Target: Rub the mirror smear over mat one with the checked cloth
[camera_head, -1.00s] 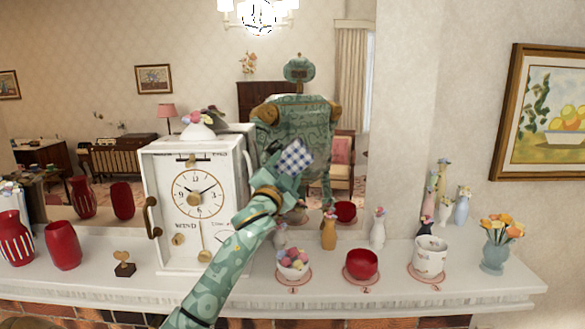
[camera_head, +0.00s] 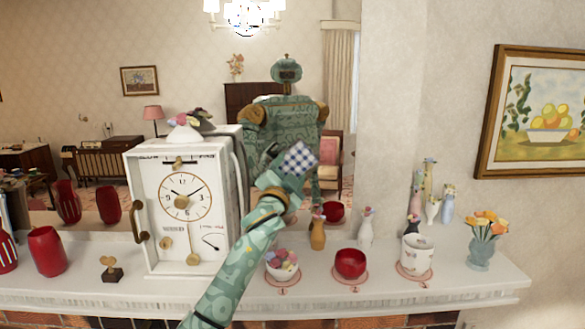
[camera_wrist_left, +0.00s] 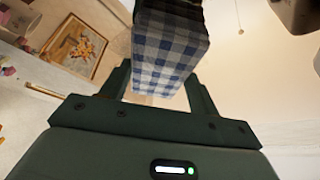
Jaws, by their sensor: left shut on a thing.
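The blue-and-white checked cloth (camera_head: 299,158) is in my left gripper (camera_head: 287,172), raised in front of the mirror (camera_head: 345,120). In the left wrist view the cloth (camera_wrist_left: 168,55) is a padded block between the two fingers of the gripper (camera_wrist_left: 165,85). Whether it touches the glass I cannot tell. Mat one (camera_head: 283,292), a pinkish disc, lies on the mantel under a white bowl of coloured balls, below and slightly left of the cloth. I cannot make out a distinct smear; the cloth, the arm and my green reflection cover that part of the mirror. My right gripper is not in view.
A white clock box (camera_head: 185,205) stands close left of my arm. A red bowl (camera_head: 350,263) and a white cup (camera_head: 416,257) stand on further mats to the right. A flower vase (camera_head: 482,250) is at the right end.

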